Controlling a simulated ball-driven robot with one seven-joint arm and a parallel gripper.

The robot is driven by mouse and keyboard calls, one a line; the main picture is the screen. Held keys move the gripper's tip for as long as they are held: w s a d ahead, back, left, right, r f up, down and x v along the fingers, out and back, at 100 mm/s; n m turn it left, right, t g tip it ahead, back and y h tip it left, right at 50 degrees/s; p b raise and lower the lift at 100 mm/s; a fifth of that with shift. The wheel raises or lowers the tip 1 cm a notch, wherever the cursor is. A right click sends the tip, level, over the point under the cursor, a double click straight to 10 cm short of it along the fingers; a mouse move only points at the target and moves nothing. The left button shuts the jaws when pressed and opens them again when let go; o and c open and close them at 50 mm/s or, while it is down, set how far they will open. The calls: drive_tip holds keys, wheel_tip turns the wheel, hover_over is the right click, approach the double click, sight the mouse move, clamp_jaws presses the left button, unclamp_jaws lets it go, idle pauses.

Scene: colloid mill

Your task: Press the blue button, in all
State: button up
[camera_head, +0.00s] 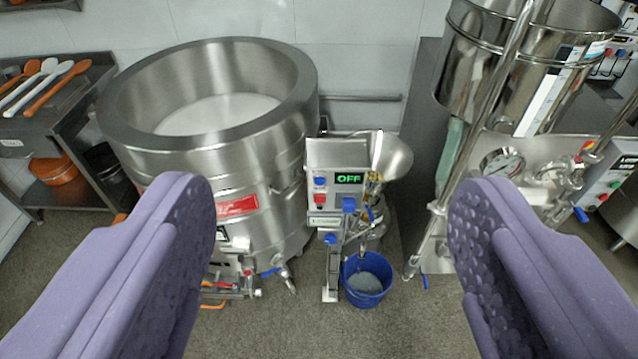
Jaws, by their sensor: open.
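The colloid mill (326,155) stands ahead, near the middle of the view, with a metal control box on top. Its green display (349,178) reads OFF. A small blue button (319,181) sits on the box's face, left of the display, above a red button (320,198). My gripper (332,235) is open and empty, with its two purple fingers at the left and right of the view. The mill is seen in the gap between the fingers, well beyond them. Nothing touches the blue button.
A large steel vat (215,110) with white contents stands left of the mill. A blue bucket (366,280) is on the floor under the mill. A steel tank (520,70) with pipes and a gauge stands at right. A shelf with utensils (50,130) is at far left. Floor in front looks clear.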

clamp_jaws()
idle(1.5)
